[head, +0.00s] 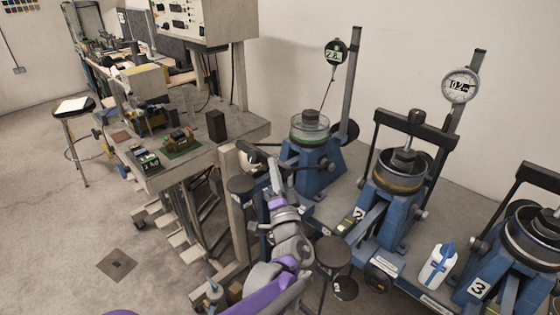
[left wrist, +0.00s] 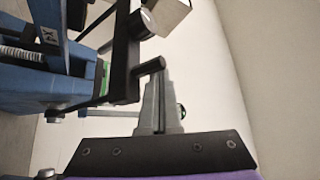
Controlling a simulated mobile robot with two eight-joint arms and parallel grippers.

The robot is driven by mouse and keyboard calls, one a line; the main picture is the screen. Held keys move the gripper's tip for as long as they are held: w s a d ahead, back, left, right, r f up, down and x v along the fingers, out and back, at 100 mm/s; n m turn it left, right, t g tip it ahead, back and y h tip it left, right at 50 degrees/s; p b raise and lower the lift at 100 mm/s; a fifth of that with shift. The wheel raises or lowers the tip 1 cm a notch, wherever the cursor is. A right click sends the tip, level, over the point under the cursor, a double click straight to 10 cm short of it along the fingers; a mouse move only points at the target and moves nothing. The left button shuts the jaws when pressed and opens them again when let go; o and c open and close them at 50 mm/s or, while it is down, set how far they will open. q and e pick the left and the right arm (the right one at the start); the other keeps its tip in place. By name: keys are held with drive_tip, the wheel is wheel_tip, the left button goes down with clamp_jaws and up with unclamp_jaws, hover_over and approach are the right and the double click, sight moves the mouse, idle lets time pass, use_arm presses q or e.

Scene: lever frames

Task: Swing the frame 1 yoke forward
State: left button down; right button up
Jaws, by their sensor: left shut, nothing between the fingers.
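Frame 1 is the leftmost blue lever frame (head: 312,168), with a round clear cell (head: 309,128) on top. A black bar (head: 256,153), which looks like its yoke, lies low at the frame's left side, partly hidden by my arm. My left gripper (head: 274,168) is at this bar, shut and empty. In the left wrist view my shut fingers (left wrist: 155,80) point up beside a black bar (left wrist: 124,55) with a short round peg. The fingertips are close to the peg; I cannot tell whether they touch. My right gripper is not in view.
Frame 2 (head: 385,205) and frame 3 (head: 510,260) stand to the right, with black yokes upright over their cells. A white bottle (head: 437,266) stands between them. A dial gauge (head: 336,51) is above frame 1. A side table (head: 190,165) with small devices is at left.

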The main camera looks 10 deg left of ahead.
use_arm(q)
drive_tip(key=shift+a+f, duration=0.1)
drive_tip(key=shift+f, duration=0.15)
idle(0.3)
drive_tip(key=b+v, duration=0.2)
drive_tip(key=v, duration=0.9)
drive_tip(key=s+a+f+n+g+y+p, duration=0.1)
drive_tip(key=s+a+f+n+g, duration=0.3)
drive_tip(key=a, duration=0.4)
drive_tip(key=s+a+f+n+g+p, duration=0.1)
drive_tip(key=s+a+f+g+p, duration=0.15)
drive_tip(key=s+a+g, duration=0.4)
drive_tip(key=s+d+f+n+g+h, duration=0.1)
drive_tip(key=s+f+h, duration=0.1)
drive_tip(key=s+h, duration=0.1)
drive_tip(key=s+d+f+n+g+h+p, duration=0.1)
drive_tip(key=s+d+f+g+h, duration=0.1)
drive_tip(key=s, duration=0.4)
drive_tip(key=s+d+f+g+h, duration=0.1)
drive_tip(key=s+f+g+h, duration=0.1)
drive_tip(key=s+f+h, duration=0.1)
drive_tip(key=shift+s+d+f+n+h, duration=0.15)
drive_tip(key=shift+s+d+n+h, duration=0.25)
drive_tip(key=shift+s, duration=0.35)
